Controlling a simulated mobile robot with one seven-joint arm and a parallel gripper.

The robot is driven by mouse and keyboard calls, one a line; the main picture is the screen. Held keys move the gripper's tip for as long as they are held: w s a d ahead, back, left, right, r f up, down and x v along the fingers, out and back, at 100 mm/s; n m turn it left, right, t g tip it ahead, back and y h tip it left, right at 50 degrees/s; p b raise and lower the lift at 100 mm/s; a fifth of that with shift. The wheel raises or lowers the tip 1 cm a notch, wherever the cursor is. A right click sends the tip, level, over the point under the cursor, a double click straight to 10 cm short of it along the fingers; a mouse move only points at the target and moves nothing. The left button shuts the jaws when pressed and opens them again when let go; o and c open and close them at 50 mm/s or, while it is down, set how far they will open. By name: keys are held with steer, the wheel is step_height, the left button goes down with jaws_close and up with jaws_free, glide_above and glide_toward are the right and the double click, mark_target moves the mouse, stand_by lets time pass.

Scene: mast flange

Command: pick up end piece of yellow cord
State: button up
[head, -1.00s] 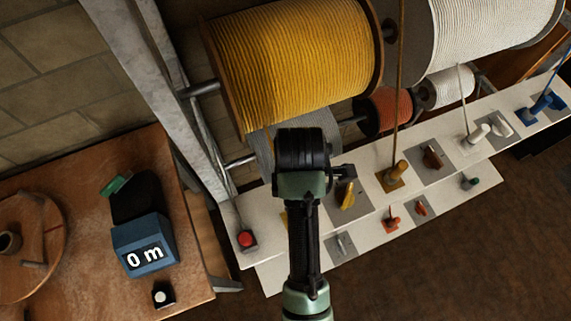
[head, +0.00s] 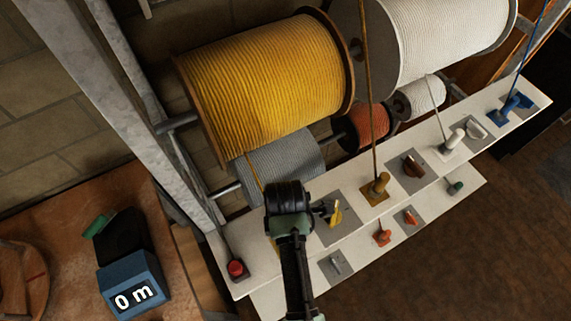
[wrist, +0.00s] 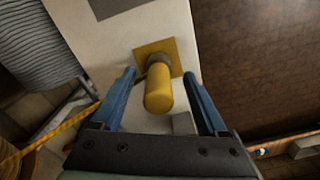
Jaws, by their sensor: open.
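The end piece of the yellow cord (wrist: 158,95) is a yellow cylinder with a rounded end, standing on a square yellow plate (wrist: 172,55) on a white shelf. The yellow cord (wrist: 75,120) runs off to the left from it in the wrist view, passing by the left finger. My gripper (wrist: 159,76) is open, its two blue fingers on either side of the end piece with gaps visible. In the head view my arm hides the end piece and the fingers; the yellow cord (head: 255,174) comes down from the big yellow spool (head: 265,80).
A grey spool (head: 280,165) lies below the yellow one. A yellow lever (head: 336,214) on a grey plate and a brown-gold end piece (head: 380,183) stand to the right on the white shelf (head: 345,247).

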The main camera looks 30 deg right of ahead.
steer(key=shift+d+f, duration=0.1)
steer(key=shift+f, duration=1.3)
jaws_close()
steer(key=shift+w, duration=0.1)
